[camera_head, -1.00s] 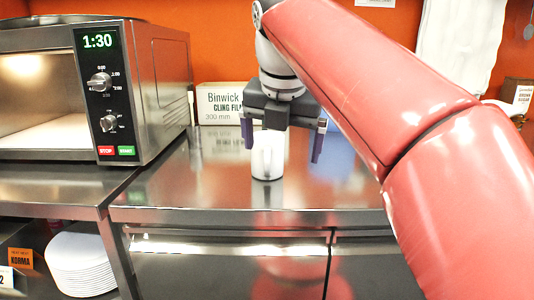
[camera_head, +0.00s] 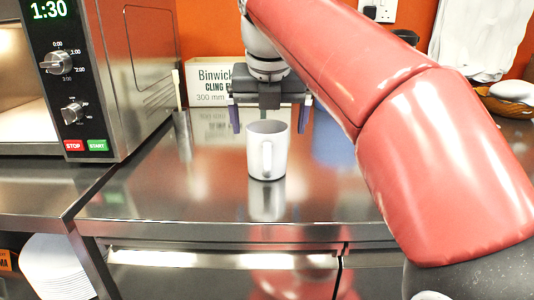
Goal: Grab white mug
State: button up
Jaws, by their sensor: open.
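The white mug (camera_head: 259,153) stands upright on the steel counter, its handle facing the camera and slightly right. My gripper (camera_head: 270,119) is open, its two dark purple fingers pointing down, spread wider than the mug. In the picture the fingertips lie to either side of the mug's upper part. The mug covers part of the view between the fingers, so the gripper appears behind it, on the far side. No contact between the fingers and the mug is visible.
A cling film box (camera_head: 212,82) stands at the back wall behind my gripper. A microwave (camera_head: 150,75) stands at the left. The steel counter (camera_head: 170,195) is clear around the mug. My red arm hides much of the right side. Stacked white plates (camera_head: 55,268) sit below left.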

jog(key=x, duration=0.2)
jog(key=b+x, duration=0.1)
jog(key=shift+s+a+f, duration=0.1)
jog(key=shift+a+f, duration=0.05)
jog(key=shift+f, duration=0.25)
jog(key=c, duration=1.4)
jog(key=shift+r, duration=0.3)
